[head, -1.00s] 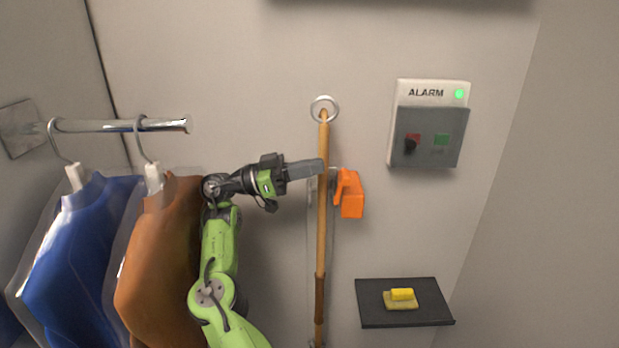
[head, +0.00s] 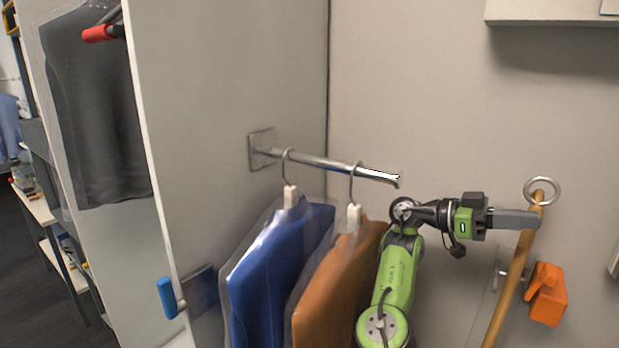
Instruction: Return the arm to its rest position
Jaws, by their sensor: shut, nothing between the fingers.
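My green and black arm rises at the lower right of the head view, just right of the hanging garments. My gripper (head: 515,219) points right, level, with its grey fingers shut and nothing between them. Its fingertips overlap the upper part of a wooden pole (head: 512,285) in the picture; I cannot tell whether they touch it.
A metal rail (head: 325,163) holds a blue garment (head: 275,275) and a brown garment (head: 335,290) close to my arm's left. An orange holder (head: 547,294) is on the wall by the pole. A partition (head: 215,100) with a blue handle (head: 168,297) stands left.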

